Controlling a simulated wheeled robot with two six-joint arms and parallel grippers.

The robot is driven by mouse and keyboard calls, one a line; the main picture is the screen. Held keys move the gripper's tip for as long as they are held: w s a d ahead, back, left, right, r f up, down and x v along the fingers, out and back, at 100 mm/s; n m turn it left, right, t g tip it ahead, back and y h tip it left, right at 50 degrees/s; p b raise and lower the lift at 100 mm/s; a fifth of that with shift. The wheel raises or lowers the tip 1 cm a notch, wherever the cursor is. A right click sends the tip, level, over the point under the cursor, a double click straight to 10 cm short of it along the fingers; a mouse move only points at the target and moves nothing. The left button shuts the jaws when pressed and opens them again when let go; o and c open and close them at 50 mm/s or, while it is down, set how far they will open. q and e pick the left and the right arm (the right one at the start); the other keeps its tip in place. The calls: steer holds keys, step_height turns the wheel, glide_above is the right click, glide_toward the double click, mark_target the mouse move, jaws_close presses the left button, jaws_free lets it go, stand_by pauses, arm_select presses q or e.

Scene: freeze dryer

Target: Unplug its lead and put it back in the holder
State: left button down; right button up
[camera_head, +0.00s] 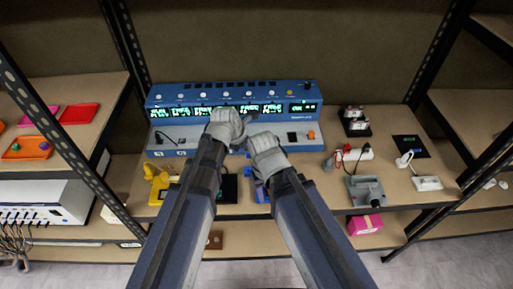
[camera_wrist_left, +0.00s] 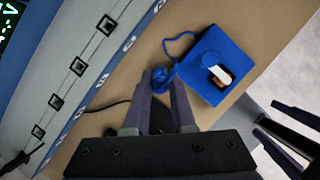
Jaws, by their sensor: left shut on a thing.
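The blue plug end of a lead (camera_wrist_left: 160,77) sits between the fingertips of my left gripper (camera_wrist_left: 163,92) in the left wrist view, and the gripper is shut on it. A blue cable (camera_wrist_left: 182,38) loops from there to a blue box (camera_wrist_left: 205,45) with a white lever and a dark opening. The box also shows partly in the head view (camera_head: 262,193), behind my right arm. The plug is apart from the row of square sockets (camera_wrist_left: 78,67) on the console. My right gripper (camera_wrist_left: 285,128) is open and empty beside the box. My arms hide both fingertips in the head view.
The blue-grey console (camera_head: 170,138) with lit green displays spans the back of the bench. A yellow device (camera_head: 157,184) stands at left, a grey device (camera_head: 366,190) and a white power strip (camera_head: 357,153) at right. A dark cable lies by the console's front edge.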

arm_select(q)
steer(key=shift+a, duration=0.2)
steer(key=shift+d+f+b, duration=0.1)
steer(key=shift+f+b, duration=0.35)
steer(key=b, duration=0.5)
glide_above(251, 168)
steer(key=s, duration=0.1)
steer(key=f, duration=0.5)
steer(key=shift+a, duration=0.4)
steer(key=shift+f+b, duration=1.2)
steer(key=shift+b, duration=0.05)
stand_by(0.3)
steer(key=c, duration=0.7)
jaws_free()
steer(key=shift+r, duration=0.15)
